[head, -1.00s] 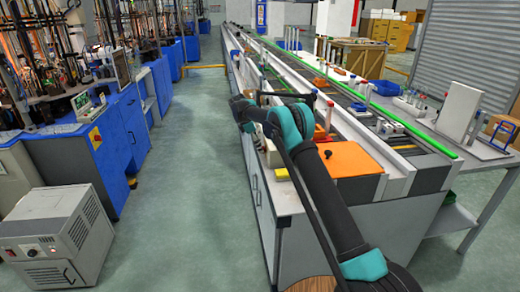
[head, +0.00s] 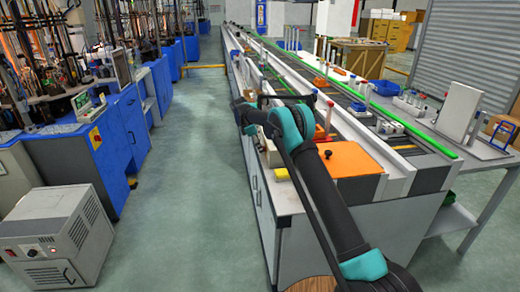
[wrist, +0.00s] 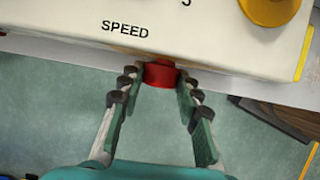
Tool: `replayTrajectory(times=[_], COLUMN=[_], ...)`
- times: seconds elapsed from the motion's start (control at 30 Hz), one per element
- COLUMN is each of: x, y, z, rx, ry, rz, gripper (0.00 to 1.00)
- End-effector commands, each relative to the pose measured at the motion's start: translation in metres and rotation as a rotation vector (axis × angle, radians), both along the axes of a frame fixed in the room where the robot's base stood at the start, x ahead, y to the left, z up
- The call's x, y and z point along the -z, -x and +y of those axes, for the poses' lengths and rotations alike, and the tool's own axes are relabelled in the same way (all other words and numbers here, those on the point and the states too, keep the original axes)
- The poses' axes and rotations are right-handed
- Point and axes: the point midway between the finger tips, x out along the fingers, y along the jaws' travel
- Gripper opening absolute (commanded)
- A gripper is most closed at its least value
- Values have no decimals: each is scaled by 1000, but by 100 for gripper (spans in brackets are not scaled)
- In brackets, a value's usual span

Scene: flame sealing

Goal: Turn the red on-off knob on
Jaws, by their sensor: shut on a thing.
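The red on-off knob (wrist: 160,75) sticks out from the edge of a cream-coloured control box (wrist: 100,30) at the top of the wrist view. The black word SPEED is printed on that box near the knob. My gripper (wrist: 161,71) has one fingertip on each side of the knob and is shut on it. The fingers still stand apart by the knob's width. Whether the knob is turned on cannot be read from the picture. In the head view, my arm reaches over the bench's left side and the knob cannot be made out.
A yellow knob (wrist: 268,8) sits on the same box, at the upper right. The long bench (head: 288,200) carries an orange plate (head: 352,159) to the right of my arm. The green floor (head: 200,200) left of the bench is clear. A grey machine (head: 62,235) stands at the lower left.

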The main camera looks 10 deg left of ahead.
Motion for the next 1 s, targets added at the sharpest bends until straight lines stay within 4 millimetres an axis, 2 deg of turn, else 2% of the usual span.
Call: replayTrajectory(times=[0.37, 1.0], x=[0, 4], y=[3, 11], z=[-1, -2], rx=[-2, -3], ry=[-32, -193], rz=[-112, -667], gripper=[4, 4])
